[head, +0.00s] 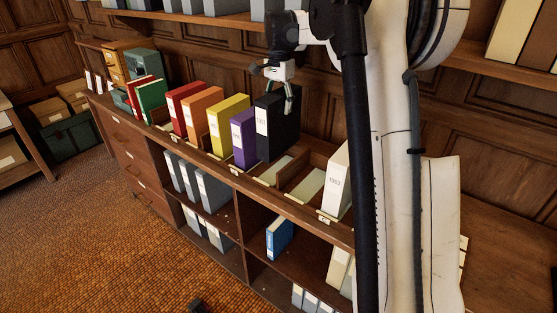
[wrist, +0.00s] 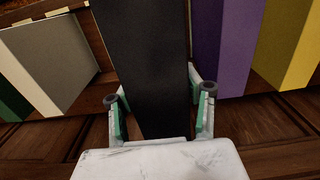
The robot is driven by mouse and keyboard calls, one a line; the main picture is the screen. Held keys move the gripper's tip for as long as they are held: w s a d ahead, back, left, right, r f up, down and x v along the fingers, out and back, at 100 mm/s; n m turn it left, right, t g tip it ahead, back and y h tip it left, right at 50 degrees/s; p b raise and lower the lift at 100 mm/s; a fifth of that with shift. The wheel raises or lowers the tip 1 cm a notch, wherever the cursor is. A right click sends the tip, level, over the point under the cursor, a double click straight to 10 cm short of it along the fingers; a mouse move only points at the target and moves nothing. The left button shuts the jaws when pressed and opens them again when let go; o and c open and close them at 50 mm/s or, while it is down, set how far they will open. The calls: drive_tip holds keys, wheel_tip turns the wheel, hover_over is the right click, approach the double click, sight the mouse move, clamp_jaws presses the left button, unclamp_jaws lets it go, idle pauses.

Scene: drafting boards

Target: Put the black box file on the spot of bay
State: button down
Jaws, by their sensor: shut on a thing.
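The black box file (head: 280,128) is upright beside the purple box file (head: 243,137), with a white label on its spine. My gripper (head: 289,100) is shut on its upper part from above. In the wrist view the black box file (wrist: 145,65) runs between the two fingers (wrist: 160,100). I cannot tell whether its base touches the shelf. Right of it are two empty bays with pale green spots, one nearer (head: 275,170) and one farther right (head: 307,187). Small tags mark the front edge; one seems to read C (head: 325,217).
Yellow (head: 228,122), orange (head: 203,115) and red (head: 185,110) box files stand in a row to the left. A white box file (head: 338,180) stands right of the empty bays. Low dividers separate the bays. A blue box file (head: 280,237) is in the lower shelf.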

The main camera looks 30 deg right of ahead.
sight(279, 130)
drive_tip(key=shift+f+p, duration=0.4)
drive_tip(key=shift+f, duration=4.3)
drive_tip(key=c, duration=1)
unclamp_jaws()
drive_tip(key=shift+f, duration=0.1)
drive_tip(key=shift+o, duration=0.2)
